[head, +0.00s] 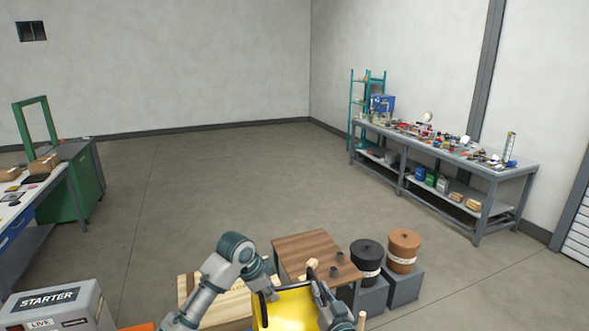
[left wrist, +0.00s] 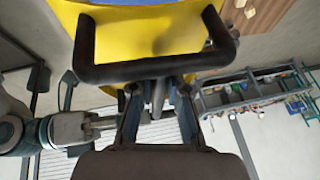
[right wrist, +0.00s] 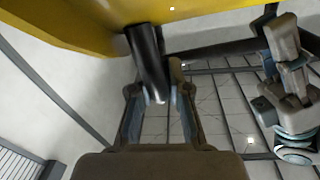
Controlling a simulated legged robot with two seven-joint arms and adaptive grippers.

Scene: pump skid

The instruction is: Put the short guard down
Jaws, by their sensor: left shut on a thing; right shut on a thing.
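The short guard (head: 287,308) is a yellow shell with dark handles, held up in front of me at the bottom of the head view. My left gripper (head: 271,294) is shut on its handle at the left side. In the left wrist view the dark handle (left wrist: 155,72) crosses in front of the fingers, with the yellow shell behind it. My right gripper (head: 320,291) is at the guard's right side. In the right wrist view its fingers are shut on another dark handle (right wrist: 148,58) under the yellow shell. The guard's lower part is cut off in the head view.
A small wooden-topped table (head: 308,248) stands just beyond the guard, beside a pale wooden pallet or crate (head: 232,305). Black (head: 367,258) and orange (head: 404,250) pots stand right of it. A starter box (head: 52,305) is at lower left. Open floor lies beyond.

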